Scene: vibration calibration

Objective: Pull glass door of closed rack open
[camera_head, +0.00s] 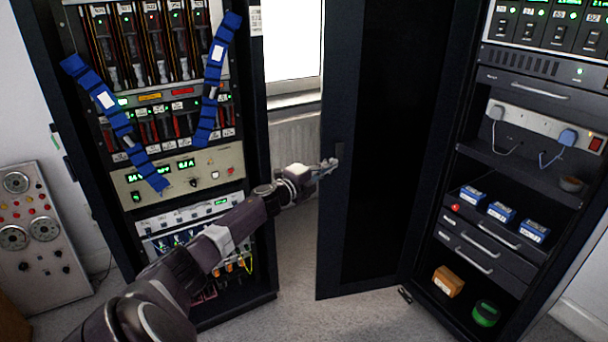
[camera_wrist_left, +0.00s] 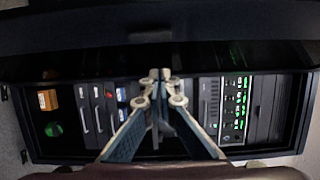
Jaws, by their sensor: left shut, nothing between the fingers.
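The glass door (camera_head: 395,150) is a tall dark panel in a black frame. It stands swung open from the left side of the right-hand rack (camera_head: 482,222), whose inside shows. My left gripper (camera_head: 330,166) is at the door's free edge, by a small handle (camera_head: 338,152). It looks shut and empty; whether it touches the door cannot be told. In the left wrist view its fingers (camera_wrist_left: 160,76) meet at the tips in front of the rack's inside. A dark band, likely the door, crosses the top of that view. My right gripper is not in view.
Another rack (camera_head: 180,180) with blue straps (camera_head: 112,105) stands open at the left. A grey panel with dials (camera_head: 40,235) leans by the wall. The right rack holds drawers, blue boxes, an orange box (camera_head: 448,281) and a green item (camera_head: 486,313). Floor between the racks is clear.

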